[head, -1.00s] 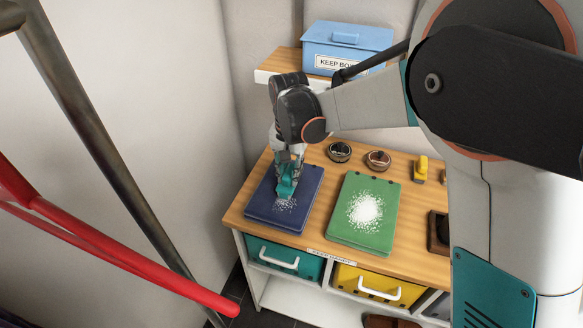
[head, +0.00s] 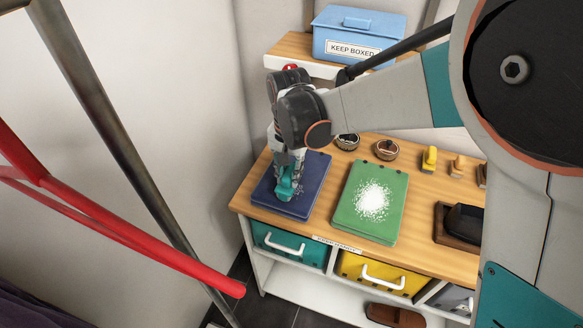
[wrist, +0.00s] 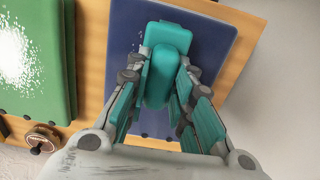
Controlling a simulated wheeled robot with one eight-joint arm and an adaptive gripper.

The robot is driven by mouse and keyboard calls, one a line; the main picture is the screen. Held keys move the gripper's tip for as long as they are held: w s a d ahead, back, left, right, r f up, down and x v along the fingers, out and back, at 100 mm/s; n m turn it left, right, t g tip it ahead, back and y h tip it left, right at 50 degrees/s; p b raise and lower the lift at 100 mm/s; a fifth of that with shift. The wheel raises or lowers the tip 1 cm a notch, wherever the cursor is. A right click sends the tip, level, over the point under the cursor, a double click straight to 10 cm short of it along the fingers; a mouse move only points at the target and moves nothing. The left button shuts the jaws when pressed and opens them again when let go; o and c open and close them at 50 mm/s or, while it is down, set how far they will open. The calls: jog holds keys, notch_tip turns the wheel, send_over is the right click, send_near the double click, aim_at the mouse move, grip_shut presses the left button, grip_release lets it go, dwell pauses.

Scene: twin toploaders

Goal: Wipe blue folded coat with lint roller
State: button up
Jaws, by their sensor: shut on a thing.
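The blue folded coat (head: 312,180) lies flat on the left of the wooden counter. It also shows in the wrist view (wrist: 215,45). My gripper (head: 288,168) is over it, pointing down, and shut on a teal tool, the lint roller (wrist: 167,42). The roller's lower end (head: 285,190) is at the coat's left-middle part; I cannot tell whether it touches. A few white specks show on the coat beside the roller. The gripper and the roller hide part of the coat.
A green folded piece (head: 353,220) with a white speckled patch lies to the right. Round tins (head: 386,150), a yellow-handled brush (head: 429,159) and a dark tray (head: 440,232) stand farther right. A blue box (head: 325,42) sits on the shelf behind. A red bar crosses at left.

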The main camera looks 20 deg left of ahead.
aim_at(285, 180)
jog(key=shift+s+a, duration=0.2)
jog(key=shift+s, duration=1.15)
jog(key=shift+s+f, duration=0.1)
jog(key=shift+s, duration=0.05)
jog(key=shift+w+d, duration=0.2)
jog(key=shift+w, duration=1.9)
jog(key=shift+w+d, duration=0.2)
jog(key=shift+w, duration=1.95)
jog(key=shift+w+d, duration=0.2)
jog(key=shift+w, duration=1.9)
notch_tip(285, 180, up, 6)
jog(key=p, duration=0.3)
jog(key=shift+p, duration=0.3)
notch_tip(285, 180, up, 3)
jog(key=shift+r+p, duration=0.1)
jog(key=shift+p, duration=0.8)
